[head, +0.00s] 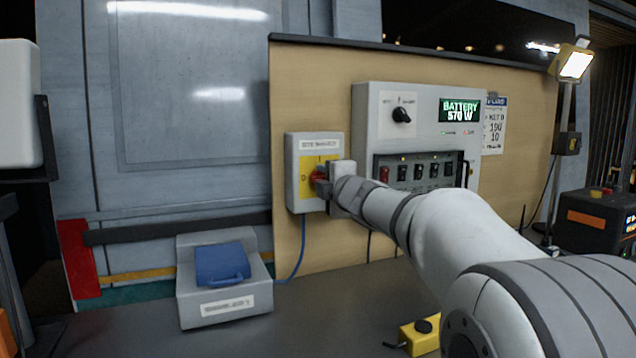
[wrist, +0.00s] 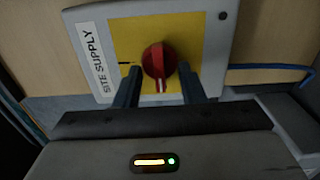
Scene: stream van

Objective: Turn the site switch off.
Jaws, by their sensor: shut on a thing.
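The site supply switch is a grey box (head: 297,143) with a yellow plate and a red rotary knob (wrist: 159,61), mounted on the wooden panel. In the head view, an O mark shows left of the knob and an I mark above it. My gripper (wrist: 160,76) is shut on the red knob, one finger on each side. In the wrist view, the knob's white line points down the picture, which is the box's left, the O side. That view is turned, so the SITE SUPPLY label reads sideways at left. In the head view (head: 321,178) my gripper partly hides the knob.
A grey control panel (head: 367,110) with a rotary selector, a row of switches and a display reading BATTERY 570 W is right of the switch. A grey box (head: 225,308) with a blue lid stands below left. A yellow pendant (head: 420,339) lies at the front.

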